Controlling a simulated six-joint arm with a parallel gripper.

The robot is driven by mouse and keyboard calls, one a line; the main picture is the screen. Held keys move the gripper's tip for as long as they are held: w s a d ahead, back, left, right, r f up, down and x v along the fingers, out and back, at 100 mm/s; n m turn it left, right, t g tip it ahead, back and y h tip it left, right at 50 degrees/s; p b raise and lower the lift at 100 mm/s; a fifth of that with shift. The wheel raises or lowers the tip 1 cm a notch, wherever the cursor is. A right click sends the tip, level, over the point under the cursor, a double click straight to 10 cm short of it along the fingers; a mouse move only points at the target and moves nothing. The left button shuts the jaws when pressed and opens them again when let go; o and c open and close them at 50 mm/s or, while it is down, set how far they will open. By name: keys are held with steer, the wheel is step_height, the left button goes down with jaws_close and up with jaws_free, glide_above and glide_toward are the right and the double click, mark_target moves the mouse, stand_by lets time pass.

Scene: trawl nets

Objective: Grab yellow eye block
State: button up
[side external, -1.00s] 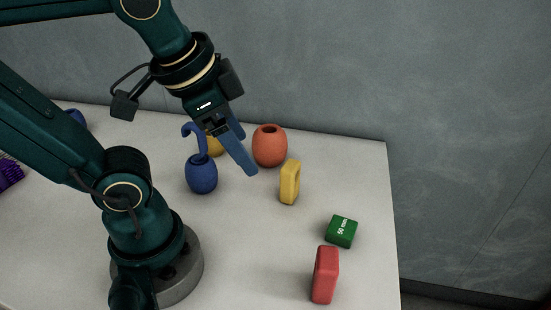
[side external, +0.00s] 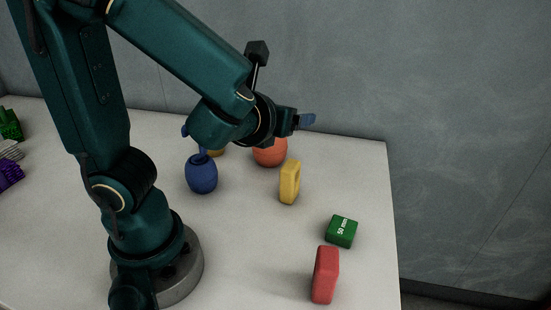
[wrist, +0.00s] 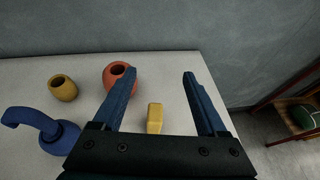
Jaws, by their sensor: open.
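The yellow eye block (side external: 290,183) stands upright on the light table, a rounded slab with a slot-like opening. It also shows in the wrist view (wrist: 155,117), below and between the two fingers. My gripper (wrist: 162,82) is open, its two blue fingers spread with nothing between them. In the side view my gripper (side external: 307,120) is raised above the table, level with the far edge in the picture, pointing right. It is apart from the yellow block.
An orange-red pot (side external: 270,153) stands just behind the yellow block, with a blue hooked piece (side external: 201,175) to the left. A mustard pot (wrist: 62,88) stands farther left. A green block (side external: 341,231) and a red block (side external: 325,274) stand nearer the right edge.

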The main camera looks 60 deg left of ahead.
mark_target(285, 185)
step_height(285, 185, down, 16)
steer(key=shift+a+r, duration=0.1)
steer(key=shift+x, duration=2.55)
steer(key=shift+c, duration=0.3)
jaws_close()
